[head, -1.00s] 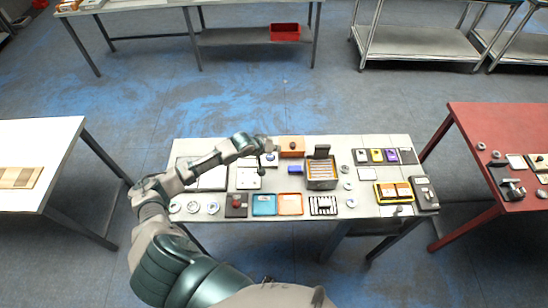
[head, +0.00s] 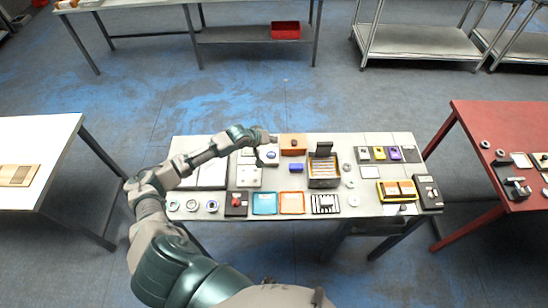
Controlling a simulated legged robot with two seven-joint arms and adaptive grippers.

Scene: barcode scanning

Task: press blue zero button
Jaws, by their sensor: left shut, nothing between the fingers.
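A small blue round button (head: 271,155) sits on a white plate at the back of the table, left of the orange-brown box. My left gripper (head: 260,161) is shut and empty, with its fingers pointing down just left of the button. I cannot tell whether the fingers touch the plate. The gripper's wrist hides part of the area behind the button. My right gripper is not in view.
The orange-brown box (head: 293,141) stands right of the button, with a blue block (head: 296,168) in front of it. A white box (head: 248,178), a teal tray (head: 264,203) and an orange tray (head: 291,203) lie nearer. A metal-and-orange device (head: 323,172) stands further right.

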